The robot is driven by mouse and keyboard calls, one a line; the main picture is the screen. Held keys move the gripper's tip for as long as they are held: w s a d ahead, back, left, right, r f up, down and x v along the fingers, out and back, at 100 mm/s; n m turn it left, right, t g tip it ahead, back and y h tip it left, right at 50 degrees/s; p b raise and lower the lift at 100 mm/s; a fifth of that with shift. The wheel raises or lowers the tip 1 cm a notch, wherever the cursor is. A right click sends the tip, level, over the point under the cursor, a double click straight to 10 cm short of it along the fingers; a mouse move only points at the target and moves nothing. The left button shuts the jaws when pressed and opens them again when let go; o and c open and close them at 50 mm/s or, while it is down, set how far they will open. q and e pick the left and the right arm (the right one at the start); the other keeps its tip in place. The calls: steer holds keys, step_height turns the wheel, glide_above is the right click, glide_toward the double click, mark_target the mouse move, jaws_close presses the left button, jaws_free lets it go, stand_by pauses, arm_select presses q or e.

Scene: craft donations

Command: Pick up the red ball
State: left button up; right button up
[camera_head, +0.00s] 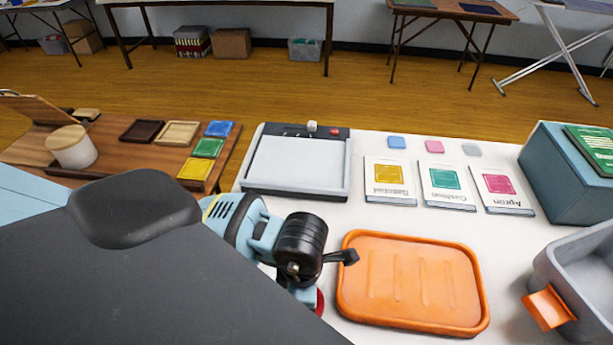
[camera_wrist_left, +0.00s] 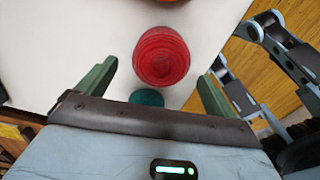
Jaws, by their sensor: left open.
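The red ball (camera_wrist_left: 161,56) is in the left wrist view, on the white table top, a ribbed round thing. In the head view only a red sliver (camera_head: 320,302) shows beside my left wrist; the arm hides the rest. My left gripper (camera_wrist_left: 157,75) is open, with its two green fingers apart on either side of the ball in that view. I cannot tell the height gap between the fingers and the ball. A teal round thing (camera_wrist_left: 147,97) lies close to the ball, on the gripper's side. My right gripper is not recognisable in either view.
An orange tray (camera_head: 405,285) lies right of my left wrist, close to it. A paper trimmer (camera_head: 297,165), several cards with one swatch each (camera_head: 390,181), a grey bin (camera_head: 585,270) and a blue box (camera_head: 565,175) also stand on the white table. A wooden table (camera_head: 145,165) is at left.

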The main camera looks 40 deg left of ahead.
arm_select(q)
step_height(320, 180, down, 5)
stand_by(0.3)
steer(key=c, duration=1)
steer(key=shift+r, duration=0.15)
steer(key=shift+c, duration=0.2)
step_height(320, 180, up, 4)
steer(key=shift+w+f, duration=0.1)
steer(key=shift+f, duration=0.1)
steer(key=s+d+r, duration=0.1)
steer(key=s+d, duration=0.7)
steer(key=s, duration=0.5)
steer(key=shift+s+d, duration=0.3)
steer(key=shift+s, duration=0.05)
